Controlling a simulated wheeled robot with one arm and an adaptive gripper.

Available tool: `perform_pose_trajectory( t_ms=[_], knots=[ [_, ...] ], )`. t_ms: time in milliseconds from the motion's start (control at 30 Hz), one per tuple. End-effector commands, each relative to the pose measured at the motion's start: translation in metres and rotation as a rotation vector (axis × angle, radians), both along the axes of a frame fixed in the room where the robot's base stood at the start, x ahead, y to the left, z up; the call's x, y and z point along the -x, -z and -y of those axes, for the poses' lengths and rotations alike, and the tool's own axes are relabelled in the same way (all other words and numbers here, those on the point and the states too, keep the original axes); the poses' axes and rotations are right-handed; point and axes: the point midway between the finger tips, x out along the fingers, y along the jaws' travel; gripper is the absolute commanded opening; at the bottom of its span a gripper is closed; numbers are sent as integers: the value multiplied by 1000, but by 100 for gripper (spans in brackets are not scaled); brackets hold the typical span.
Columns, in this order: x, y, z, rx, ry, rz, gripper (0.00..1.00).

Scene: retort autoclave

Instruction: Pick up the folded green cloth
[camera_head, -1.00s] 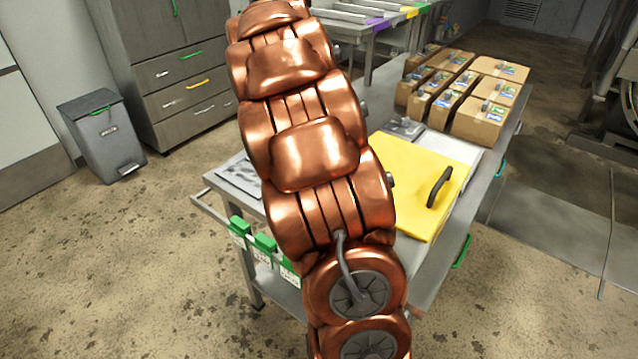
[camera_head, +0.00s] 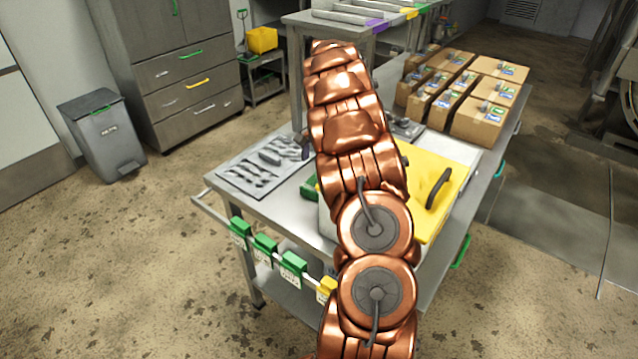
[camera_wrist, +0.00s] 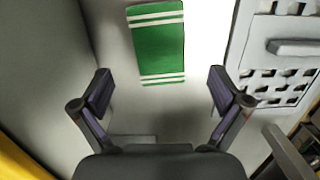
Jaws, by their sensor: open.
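The folded green cloth (camera_wrist: 158,45) has white stripes near both ends. It lies flat on a pale grey surface at the top middle of the wrist view. My gripper (camera_wrist: 160,88) is open and empty, with one finger on each side of the picture below the cloth. The cloth lies beyond the fingertips, centred between them and apart from both. In the head view my arm hides the gripper. A bit of green (camera_head: 309,188) shows beside my arm on the table there; I cannot tell whether it is the cloth.
A metal table (camera_head: 285,207) bears a tray of tools (camera_head: 235,180), a yellow panel with a black handle (camera_head: 455,178) and several cardboard boxes (camera_head: 482,118).

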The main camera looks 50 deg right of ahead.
Motion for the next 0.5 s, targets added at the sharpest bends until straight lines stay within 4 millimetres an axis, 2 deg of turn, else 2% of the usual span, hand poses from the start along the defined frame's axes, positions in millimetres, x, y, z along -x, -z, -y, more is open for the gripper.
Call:
perform_pose_trajectory(
  t_ms=[267,500],
  knots=[
    [3,22,-2,-2,1,-6,99],
    [1,52,-5,-3,-2,-5,99]
  ],
)
